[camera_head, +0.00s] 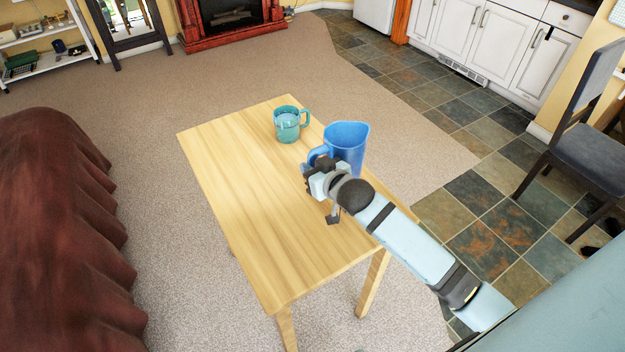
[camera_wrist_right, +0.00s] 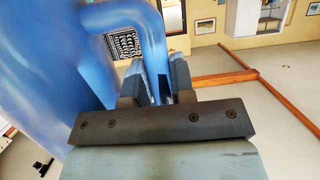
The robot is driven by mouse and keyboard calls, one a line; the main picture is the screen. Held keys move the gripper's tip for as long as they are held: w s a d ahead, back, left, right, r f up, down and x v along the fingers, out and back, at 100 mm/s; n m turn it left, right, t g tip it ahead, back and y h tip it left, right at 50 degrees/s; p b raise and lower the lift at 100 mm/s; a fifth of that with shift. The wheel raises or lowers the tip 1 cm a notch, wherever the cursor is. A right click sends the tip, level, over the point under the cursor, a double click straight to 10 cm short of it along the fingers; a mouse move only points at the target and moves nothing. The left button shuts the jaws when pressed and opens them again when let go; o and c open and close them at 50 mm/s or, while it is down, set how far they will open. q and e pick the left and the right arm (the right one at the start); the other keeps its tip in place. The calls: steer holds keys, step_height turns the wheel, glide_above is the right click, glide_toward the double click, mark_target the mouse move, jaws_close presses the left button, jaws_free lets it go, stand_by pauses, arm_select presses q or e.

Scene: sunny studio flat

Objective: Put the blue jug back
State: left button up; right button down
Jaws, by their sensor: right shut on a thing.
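The blue jug (camera_head: 347,145) is upright at the right side of the wooden table (camera_head: 263,238). I cannot tell whether its base touches the tabletop, as my arm hides its lower part. My right gripper (camera_head: 316,168) is shut on the jug's handle. In the right wrist view, the jug's body (camera_wrist_right: 40,60) fills the left side and its handle (camera_wrist_right: 153,45) runs down between the fingers of the gripper (camera_wrist_right: 157,88). My left gripper is not in view.
A teal mug (camera_head: 288,125) stands on the table's far end, left of the jug. The table's left and near parts are bare. A dark red sofa (camera_head: 60,230) is at the left and a grey chair (camera_head: 585,130) at the right.

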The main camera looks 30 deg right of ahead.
steer(key=shift+f, duration=2)
steer(key=c, duration=1.4)
jaws_free()
steer(key=shift+f, duration=0.2)
steer(key=o, duration=0.4)
steer(key=shift+r, duration=0.15)
steer(key=v, duration=1.2)
